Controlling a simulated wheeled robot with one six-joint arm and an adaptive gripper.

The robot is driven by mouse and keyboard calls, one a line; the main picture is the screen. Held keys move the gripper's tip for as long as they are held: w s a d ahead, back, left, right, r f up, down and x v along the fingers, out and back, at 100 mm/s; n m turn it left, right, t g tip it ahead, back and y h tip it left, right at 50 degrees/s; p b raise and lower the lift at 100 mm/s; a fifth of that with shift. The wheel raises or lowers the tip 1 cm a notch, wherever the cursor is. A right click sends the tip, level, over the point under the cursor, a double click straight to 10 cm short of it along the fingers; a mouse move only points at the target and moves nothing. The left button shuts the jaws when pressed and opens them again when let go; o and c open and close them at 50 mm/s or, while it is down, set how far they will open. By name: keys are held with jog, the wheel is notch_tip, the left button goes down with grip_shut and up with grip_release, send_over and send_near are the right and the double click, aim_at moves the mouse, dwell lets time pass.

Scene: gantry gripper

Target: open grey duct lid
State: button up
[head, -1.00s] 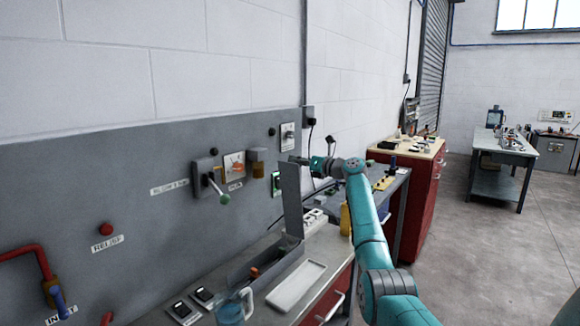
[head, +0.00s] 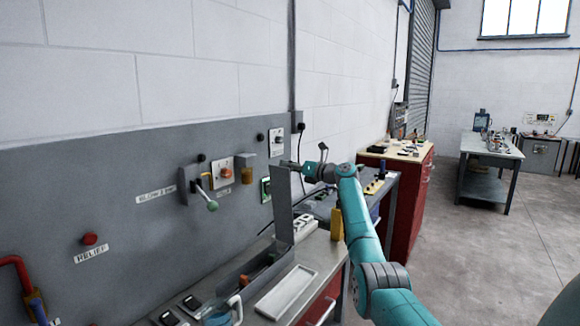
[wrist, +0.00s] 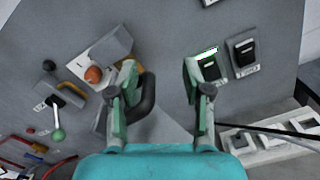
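The grey duct (head: 222,291) is a long narrow open trough on the bench, with small items inside. Its grey lid (head: 283,212) stands upright at the far end of the trough in the head view. My gripper (head: 287,164) is at the lid's top edge there; contact cannot be told. In the wrist view my gripper (wrist: 162,72) has its two fingers well apart, with nothing clearly held between them. A plain grey surface shows between the fingers, and I cannot tell whether it is the lid or the wall panel.
The grey wall panel carries a green-knobbed lever (head: 211,205), an orange knob (head: 226,174) and a red relief button (head: 89,239). A white tray (head: 286,292) and a clear jug (head: 219,317) stand beside the duct. A yellow bottle (head: 336,224) is near my arm.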

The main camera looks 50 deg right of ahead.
jog(key=shift+s+d+f, duration=0.15)
jog(key=shift+s+f, duration=0.05)
jog(key=shift+f, duration=0.55)
jog(key=s+r, duration=0.1)
jog(key=s, duration=1)
jog(key=shift+s+r, duration=0.2)
jog(key=shift+s, duration=0.15)
